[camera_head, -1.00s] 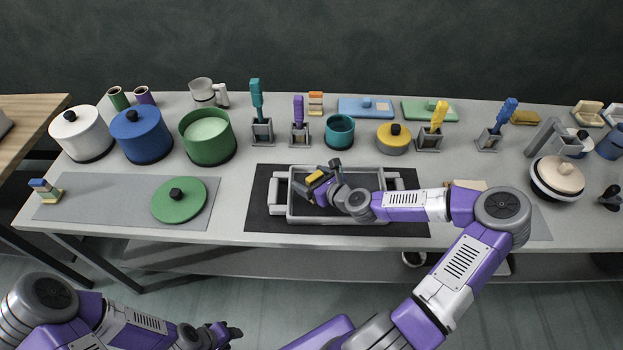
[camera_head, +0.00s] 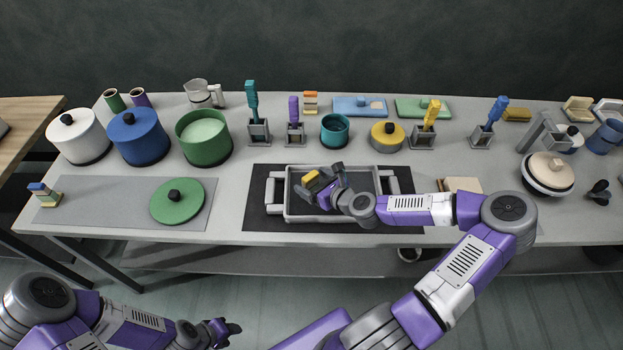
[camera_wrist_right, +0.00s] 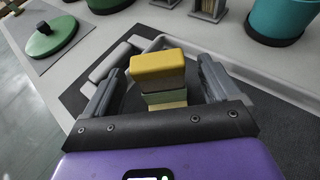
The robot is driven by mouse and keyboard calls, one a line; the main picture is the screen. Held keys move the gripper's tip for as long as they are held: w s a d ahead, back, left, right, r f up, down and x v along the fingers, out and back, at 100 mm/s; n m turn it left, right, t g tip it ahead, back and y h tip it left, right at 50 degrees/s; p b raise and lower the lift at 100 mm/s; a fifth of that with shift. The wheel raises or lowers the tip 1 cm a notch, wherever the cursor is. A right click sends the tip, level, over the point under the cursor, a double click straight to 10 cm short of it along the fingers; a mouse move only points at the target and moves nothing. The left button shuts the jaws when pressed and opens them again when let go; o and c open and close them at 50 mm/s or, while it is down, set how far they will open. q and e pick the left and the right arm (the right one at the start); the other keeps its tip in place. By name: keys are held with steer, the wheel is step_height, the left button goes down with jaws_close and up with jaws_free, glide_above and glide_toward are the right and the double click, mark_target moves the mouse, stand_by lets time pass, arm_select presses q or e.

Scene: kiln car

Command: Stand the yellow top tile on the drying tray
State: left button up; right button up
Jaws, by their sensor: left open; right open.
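The yellow top tile (camera_head: 311,177) is the uppermost piece of a small stack, above a green piece (camera_wrist_right: 166,98) and a cream piece (camera_wrist_right: 167,105). The stack is over the inside of the grey two-handled tray (camera_head: 366,218); its base is hidden. In the right wrist view the yellow tile (camera_wrist_right: 158,68) is between the fingers of my right gripper (camera_wrist_right: 160,76). The fingers are open, with a gap on each side. In the head view my right gripper (camera_head: 320,181) is over the tray's left part. My left gripper (camera_head: 229,331) is open and empty, in front of the table.
The tray sits on a dark mat (camera_head: 258,215). A green lid (camera_head: 176,208) and another small stack (camera_head: 43,195) are on the grey mat at left. Pots, tool holders and a teal cup (camera_head: 335,131) stand behind. A cream-topped round pot (camera_head: 548,174) is at right.

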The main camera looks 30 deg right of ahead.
steer(key=shift+p+v, duration=1.7)
steer(key=shift+v, duration=0.7)
steer(key=shift+s, duration=0.1)
steer(key=shift+p+v, duration=2)
steer(key=shift+v, duration=1.75)
